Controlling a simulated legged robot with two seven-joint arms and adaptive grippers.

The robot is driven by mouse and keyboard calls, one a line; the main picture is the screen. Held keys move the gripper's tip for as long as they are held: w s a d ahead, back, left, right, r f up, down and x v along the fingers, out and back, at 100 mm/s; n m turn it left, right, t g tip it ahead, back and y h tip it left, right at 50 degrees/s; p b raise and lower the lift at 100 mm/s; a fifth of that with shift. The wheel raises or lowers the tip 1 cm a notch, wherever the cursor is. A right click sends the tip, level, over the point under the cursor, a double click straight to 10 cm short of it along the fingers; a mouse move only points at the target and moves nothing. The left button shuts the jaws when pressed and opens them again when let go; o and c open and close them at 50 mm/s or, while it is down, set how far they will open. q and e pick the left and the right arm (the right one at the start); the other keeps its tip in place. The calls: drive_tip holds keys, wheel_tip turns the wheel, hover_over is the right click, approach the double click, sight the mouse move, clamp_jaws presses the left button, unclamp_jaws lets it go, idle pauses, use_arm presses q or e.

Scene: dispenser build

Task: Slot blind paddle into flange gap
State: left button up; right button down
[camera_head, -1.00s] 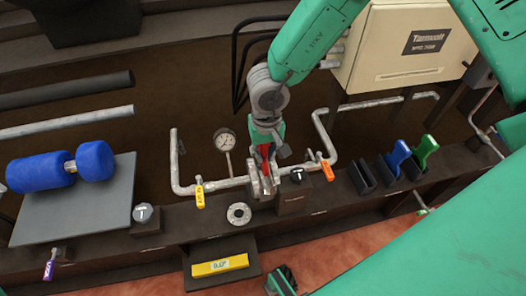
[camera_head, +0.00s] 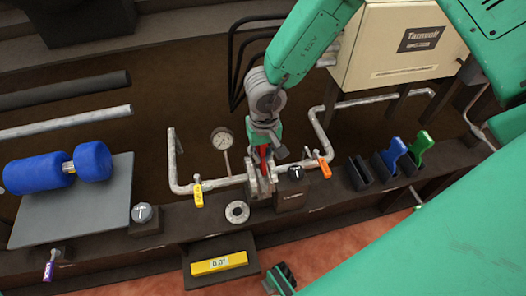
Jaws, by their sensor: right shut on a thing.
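My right gripper (camera_head: 264,148) comes down from the top and is shut on the red paddle (camera_head: 264,158), directly over the pipe flanges (camera_head: 261,183). Only a strip of red shows between the fingers and the flanges. The paddle's lower part is hidden, so I cannot tell how deep it sits in the flange gap. A blue paddle (camera_head: 393,152) and a green paddle (camera_head: 419,145) stand in the rack at the right. A green and black gripper part, seemingly my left gripper (camera_head: 280,279), shows at the bottom edge; its opening is unclear.
The pipe (camera_head: 222,182) carries a gauge (camera_head: 222,139), a yellow tag (camera_head: 198,194) and an orange handle (camera_head: 323,167). A loose ring (camera_head: 237,212) lies in front. An empty rack slot (camera_head: 360,174), a yellow display (camera_head: 219,263) and a cabinet (camera_head: 395,45) stand nearby.

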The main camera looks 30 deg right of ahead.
sight(261, 166)
drive_tip(key=shift+f, duration=0.4)
drive_tip(key=shift+a+f, duration=0.1)
drive_tip(key=shift+f, duration=0.15)
drive_tip(key=shift+a+f, duration=0.1)
drive_tip(key=shift+f, duration=0.5)
drive_tip(key=shift+f, duration=0.4)
drive_tip(key=shift+f, duration=0.4)
drive_tip(key=shift+f, duration=0.65)
drive_tip(key=shift+f, duration=0.85)
